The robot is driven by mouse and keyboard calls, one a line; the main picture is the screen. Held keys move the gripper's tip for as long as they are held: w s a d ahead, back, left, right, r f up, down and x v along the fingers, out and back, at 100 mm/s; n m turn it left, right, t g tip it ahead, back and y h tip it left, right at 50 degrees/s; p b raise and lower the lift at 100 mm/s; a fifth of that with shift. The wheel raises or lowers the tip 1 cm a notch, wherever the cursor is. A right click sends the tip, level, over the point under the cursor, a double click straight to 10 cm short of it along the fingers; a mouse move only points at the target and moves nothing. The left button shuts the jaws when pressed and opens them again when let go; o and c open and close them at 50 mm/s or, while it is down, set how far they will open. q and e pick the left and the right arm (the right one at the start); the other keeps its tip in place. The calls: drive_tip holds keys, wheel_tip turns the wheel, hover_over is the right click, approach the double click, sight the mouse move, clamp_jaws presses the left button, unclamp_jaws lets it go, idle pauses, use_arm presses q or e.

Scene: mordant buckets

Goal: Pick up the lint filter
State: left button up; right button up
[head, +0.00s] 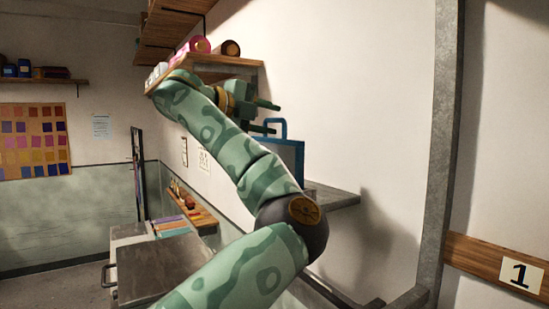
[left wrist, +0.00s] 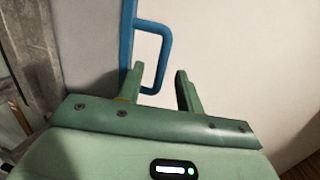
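The lint filter (head: 300,150) is a blue-framed panel with a loop handle, standing upright on a grey wall shelf. In the head view my arm hides its left and lower parts. My left gripper (head: 266,116) is at its upper left, close to the handle, with its fingers apart. In the left wrist view the blue handle (left wrist: 166,45) rises ahead of the gripper (left wrist: 158,76). The handle's lower end shows between the two open fingertips; I cannot tell whether it touches them. My right gripper is not in view.
The grey shelf (head: 335,197) juts from the wall below the filter. A wooden shelf (head: 235,61) with pink and brown rolls hangs just above my gripper. A metal post (head: 440,150) stands to the right. A lidded vat (head: 157,264) is at lower left.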

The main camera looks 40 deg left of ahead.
use_arm(q)
drive_tip(key=p+x, duration=0.2)
drive_tip(key=x, duration=0.1)
drive_tip(key=shift+w+r, duration=0.1)
drive_tip(key=shift+w, duration=0.35)
drive_tip(key=shift+w+d+f, duration=0.1)
drive_tip(key=shift+w+f, duration=0.15)
drive_tip(key=shift+w, duration=0.15)
drive_tip(key=shift+s, duration=0.1)
clamp_jaws()
